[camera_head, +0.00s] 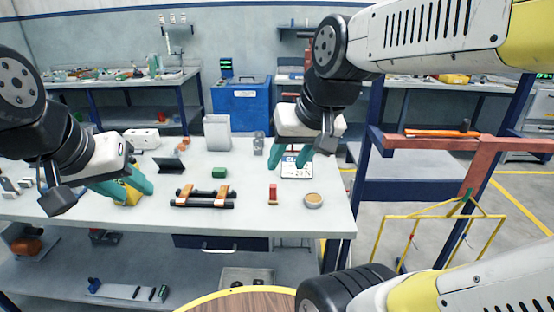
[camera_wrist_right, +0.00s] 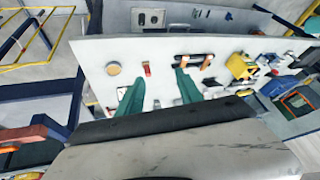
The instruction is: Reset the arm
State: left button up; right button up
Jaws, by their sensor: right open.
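My right gripper (camera_head: 294,160) is open and empty above the right part of the workbench, in front of a white device (camera_head: 297,171). My left gripper (camera_head: 128,188) is low over the left part of the bench. Its teal fingers are beside a yellow object (camera_head: 128,194), partly hidden by them; I cannot tell whether they hold it. The yellow object also shows in the right wrist view (camera_wrist_right: 240,67).
On the workbench (camera_head: 245,217) are a black rack with orange straps (camera_head: 202,197), a green block (camera_head: 219,172), a red block (camera_head: 272,193), a round tan-topped dish (camera_head: 313,200) and a grey bin (camera_head: 217,133). A red-brown beam (camera_head: 430,143) and yellow frame (camera_head: 440,217) stand right.

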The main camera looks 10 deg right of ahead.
jog(key=shift+s+a+f+t, duration=0.1)
jog(key=shift+s+t, duration=0.1)
jog(key=shift+s, duration=0.4)
jog(key=shift+s+a+f+t, duration=0.1)
jog(key=shift+s+t, duration=0.1)
jog(key=shift+s, duration=0.35)
dwell(0.4)
